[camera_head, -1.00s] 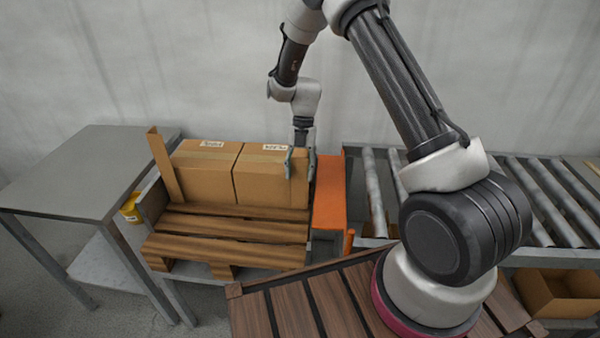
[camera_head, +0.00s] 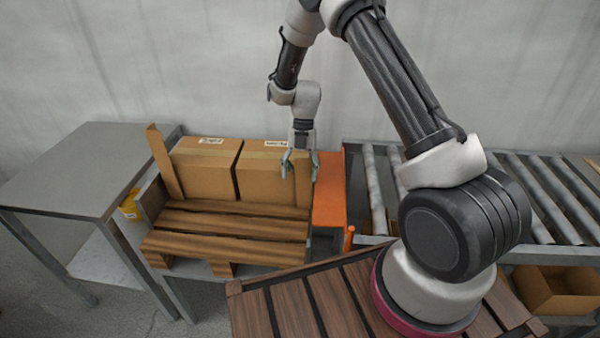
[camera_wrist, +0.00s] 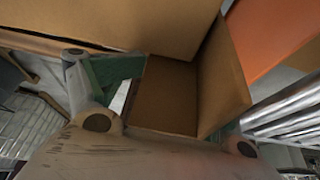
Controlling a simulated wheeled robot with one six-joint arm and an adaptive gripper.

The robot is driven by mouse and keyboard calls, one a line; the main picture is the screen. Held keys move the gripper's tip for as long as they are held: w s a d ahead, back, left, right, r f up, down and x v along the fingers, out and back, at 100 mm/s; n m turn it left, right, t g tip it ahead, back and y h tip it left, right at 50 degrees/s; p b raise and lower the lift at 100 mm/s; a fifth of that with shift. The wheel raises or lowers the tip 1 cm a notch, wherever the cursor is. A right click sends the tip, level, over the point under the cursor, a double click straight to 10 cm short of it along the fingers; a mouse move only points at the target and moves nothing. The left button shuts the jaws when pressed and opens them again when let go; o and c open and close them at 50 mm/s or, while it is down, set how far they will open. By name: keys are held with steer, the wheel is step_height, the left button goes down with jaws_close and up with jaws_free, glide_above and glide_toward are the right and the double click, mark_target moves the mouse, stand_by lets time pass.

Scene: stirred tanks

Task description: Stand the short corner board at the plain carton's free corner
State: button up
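Two brown cartons stand side by side on a wooden pallet (camera_head: 225,250). The right carton (camera_head: 264,180) also fills the top of the wrist view (camera_wrist: 150,25). The short corner board (camera_head: 304,184) is a brown L-shaped piece, standing about upright at this carton's front right corner; its two faces show in the wrist view (camera_wrist: 222,80). I cannot tell whether it touches the carton. My gripper (camera_head: 300,168) is open around the upper part of the board. In the wrist view a gap shows between the left finger and the board; the right finger is mostly hidden.
A taller corner board (camera_head: 163,165) leans slightly at the left carton's (camera_head: 205,170) front left corner. An orange surface (camera_head: 329,190) lies just right of the pallet, then a roller conveyor (camera_head: 373,190). A grey table (camera_head: 85,165) stands at left.

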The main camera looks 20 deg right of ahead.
steer(key=v, duration=1.3)
steer(key=s+d+r+m+t, duration=0.1)
steer(key=s+d+r+m, duration=0.1)
steer(key=s+r+m, duration=0.3)
steer(key=s+d+r+m+t, duration=0.1)
steer(key=d+r+m, duration=0.1)
steer(key=r, duration=0.5)
steer(key=s+d+r+m+t+h, duration=0.1)
steer(key=s+d+r+m+t, duration=0.15)
steer(key=s+r+m, duration=0.45)
steer(key=s+d+r+m+t, duration=0.25)
steer(key=s+r+m, duration=0.25)
steer(key=s+m, duration=0.4)
steer(key=s+d+f+m+t+h, duration=0.1)
steer(key=s+d+m, duration=0.2)
steer(key=s+m, duration=0.5)
steer(key=s, duration=0.2)
steer(key=shift+s+d+t, duration=0.25)
steer(key=shift+s+t, duration=0.05)
steer(key=shift+a, duration=0.1)
